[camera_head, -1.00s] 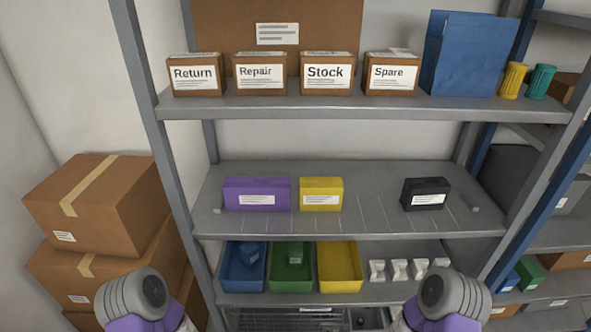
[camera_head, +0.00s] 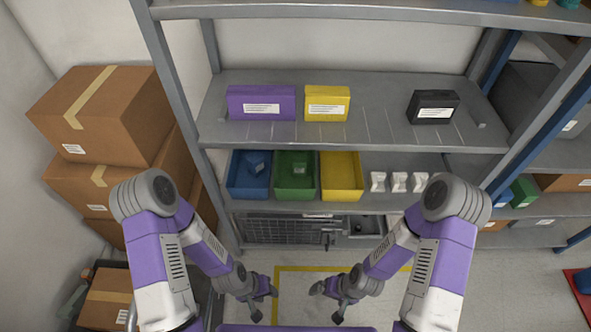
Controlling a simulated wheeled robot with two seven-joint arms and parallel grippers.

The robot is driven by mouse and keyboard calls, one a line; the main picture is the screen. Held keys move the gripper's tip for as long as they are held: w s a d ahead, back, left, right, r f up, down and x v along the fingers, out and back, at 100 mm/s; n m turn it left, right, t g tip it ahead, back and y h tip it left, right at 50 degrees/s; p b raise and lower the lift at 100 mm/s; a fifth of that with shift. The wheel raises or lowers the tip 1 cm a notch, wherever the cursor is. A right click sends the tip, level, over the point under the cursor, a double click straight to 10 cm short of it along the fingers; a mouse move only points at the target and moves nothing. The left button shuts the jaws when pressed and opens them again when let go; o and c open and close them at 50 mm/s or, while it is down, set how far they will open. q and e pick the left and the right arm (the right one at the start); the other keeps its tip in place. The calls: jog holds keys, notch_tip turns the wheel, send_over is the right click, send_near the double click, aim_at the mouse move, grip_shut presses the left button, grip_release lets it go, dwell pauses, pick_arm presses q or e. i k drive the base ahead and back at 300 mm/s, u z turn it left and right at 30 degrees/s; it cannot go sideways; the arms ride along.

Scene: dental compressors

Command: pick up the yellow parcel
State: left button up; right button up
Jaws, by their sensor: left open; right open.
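The yellow parcel (camera_head: 327,103) is a small box with a white label. It stands on the middle shelf (camera_head: 375,98), just right of a longer purple parcel (camera_head: 261,103). My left gripper (camera_head: 265,299) is open and empty, low in front of the shelving over the floor. My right gripper (camera_head: 328,301) is open and empty at about the same height, to its right. Both grippers are well below and apart from the yellow parcel.
A black parcel (camera_head: 433,106) stands at the right of the middle shelf, with bare shelf between. Below are a blue bin (camera_head: 236,190), a green bin (camera_head: 282,193), a yellow bin (camera_head: 327,192) and white pieces (camera_head: 399,182). Cardboard boxes (camera_head: 135,115) are stacked at left.

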aim_at(323, 103)
jog(key=z, duration=1.8)
jog(key=i, duration=0.75)
jog(key=u, duration=2.8)
